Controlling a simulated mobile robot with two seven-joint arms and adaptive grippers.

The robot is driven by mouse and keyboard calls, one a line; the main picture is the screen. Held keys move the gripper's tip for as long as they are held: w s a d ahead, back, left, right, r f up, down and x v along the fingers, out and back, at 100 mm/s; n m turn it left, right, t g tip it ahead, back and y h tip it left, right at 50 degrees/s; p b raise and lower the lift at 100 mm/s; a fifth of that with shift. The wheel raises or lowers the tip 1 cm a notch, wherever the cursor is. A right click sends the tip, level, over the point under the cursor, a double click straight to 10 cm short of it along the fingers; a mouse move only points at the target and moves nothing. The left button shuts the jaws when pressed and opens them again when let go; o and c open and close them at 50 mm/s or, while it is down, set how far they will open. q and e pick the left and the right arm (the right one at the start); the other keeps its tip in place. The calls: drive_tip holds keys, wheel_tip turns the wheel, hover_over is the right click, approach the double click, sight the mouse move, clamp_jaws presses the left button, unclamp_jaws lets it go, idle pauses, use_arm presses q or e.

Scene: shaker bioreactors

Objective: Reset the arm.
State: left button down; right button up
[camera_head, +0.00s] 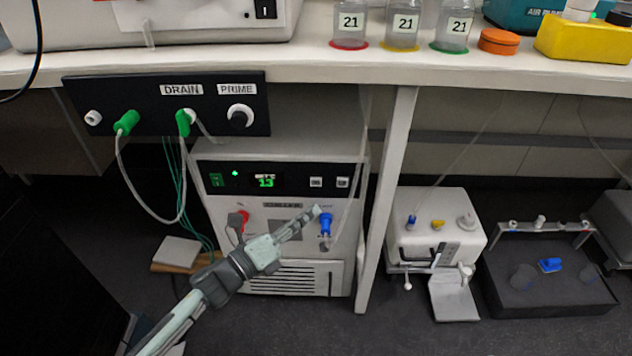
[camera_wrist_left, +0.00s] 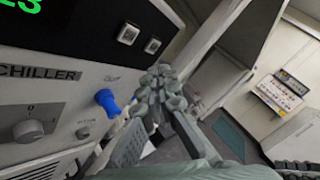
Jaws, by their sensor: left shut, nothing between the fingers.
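My left arm reaches up from the lower left in the head view. My left gripper (camera_head: 314,211) is shut and empty, with its tips in front of the chiller (camera_head: 288,284), close to the blue valve handle (camera_head: 325,224). In the left wrist view the gripper (camera_wrist_left: 160,80) also looks shut, and the blue handle (camera_wrist_left: 107,101) shows just left of the fingers. I cannot tell whether they touch. My right gripper is not in view.
Above is a bench (camera_head: 330,62) with labelled bottles (camera_head: 401,27). A black panel (camera_head: 165,104) marked DRAIN and PRIME hangs under it, with green connectors and a looping tube. A bench leg (camera_head: 386,200) stands right of the chiller. A white pump unit (camera_head: 437,226) and dark tray (camera_head: 548,290) sit further right.

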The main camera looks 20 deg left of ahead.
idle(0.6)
use_arm(q)
drive_tip(key=s+a+f+n+g+y+p, duration=0.2)
drive_tip(key=a+f+n+y, duration=0.25)
drive_tip(key=n, duration=0.45)
drive_tip(key=s+a+f+n+g+y+p, duration=0.1)
drive_tip(key=s+a+f+n+g+y, duration=0.15)
drive_tip(key=a+n+y, duration=0.55)
drive_tip(key=s+d+f+n+g+h+p, duration=0.1)
drive_tip(key=s+f+n+g, duration=0.3)
drive_tip(key=s, duration=0.5)
drive_tip(key=s+d+f+n+g, duration=0.2)
drive_tip(key=s+f+n+g, duration=0.1)
drive_tip(key=s+n, duration=0.6)
drive_tip(key=shift+f+n+g+h+p, duration=0.3)
drive_tip(key=shift+f+g+h+p, duration=0.1)
drive_tip(key=shift+g, duration=0.45)
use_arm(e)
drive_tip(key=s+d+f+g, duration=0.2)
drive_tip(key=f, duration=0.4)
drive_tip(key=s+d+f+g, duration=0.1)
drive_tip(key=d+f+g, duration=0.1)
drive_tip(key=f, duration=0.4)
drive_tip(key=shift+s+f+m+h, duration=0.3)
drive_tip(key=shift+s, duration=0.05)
